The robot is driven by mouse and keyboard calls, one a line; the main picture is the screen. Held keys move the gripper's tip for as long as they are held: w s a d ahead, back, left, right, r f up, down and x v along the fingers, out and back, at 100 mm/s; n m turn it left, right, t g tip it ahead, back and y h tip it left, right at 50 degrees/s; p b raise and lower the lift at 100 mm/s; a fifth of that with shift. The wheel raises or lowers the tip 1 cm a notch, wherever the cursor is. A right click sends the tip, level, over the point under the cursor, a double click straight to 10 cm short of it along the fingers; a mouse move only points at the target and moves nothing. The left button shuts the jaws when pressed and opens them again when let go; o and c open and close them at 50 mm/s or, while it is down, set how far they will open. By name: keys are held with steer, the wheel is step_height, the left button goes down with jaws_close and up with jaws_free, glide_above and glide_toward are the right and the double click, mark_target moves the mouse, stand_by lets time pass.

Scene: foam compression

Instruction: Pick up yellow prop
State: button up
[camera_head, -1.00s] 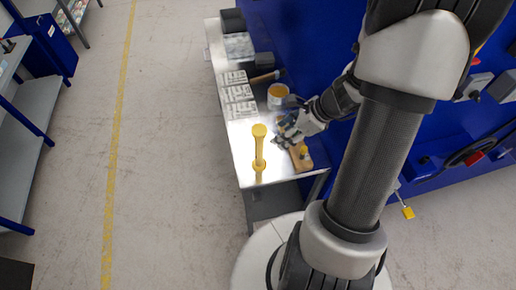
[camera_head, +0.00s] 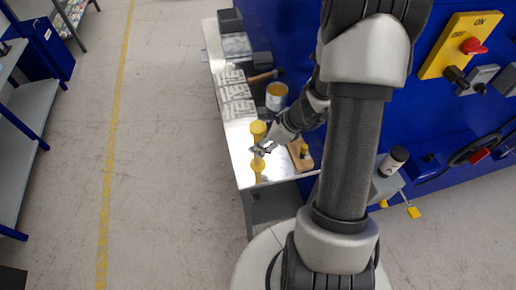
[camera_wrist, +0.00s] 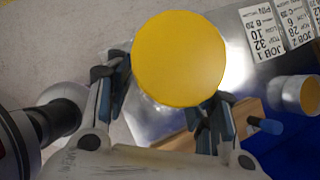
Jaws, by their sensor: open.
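The yellow prop (camera_head: 258,129) stands upright near the front of the metal table (camera_head: 243,165). It is dumbbell-shaped, with a wide round top and a wide base. In the wrist view its round top (camera_wrist: 178,58) fills the upper middle. My gripper (camera_head: 262,149) is at the prop's narrow middle, between the top and the base. In the wrist view the two fingers of my gripper (camera_wrist: 163,105) are apart, one on each side below the yellow top. The top hides the stem, so I cannot tell whether a finger touches it.
A wooden block (camera_head: 300,156) with a small knob lies close to the right of my gripper. A yellow-topped can (camera_head: 277,92), a hammer (camera_head: 262,76) and printed job cards (camera_head: 236,92) lie farther back. A blue wall panel (camera_head: 440,110) bounds the right.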

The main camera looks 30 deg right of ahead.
jaws_close()
stand_by(0.5)
stand_by(0.4)
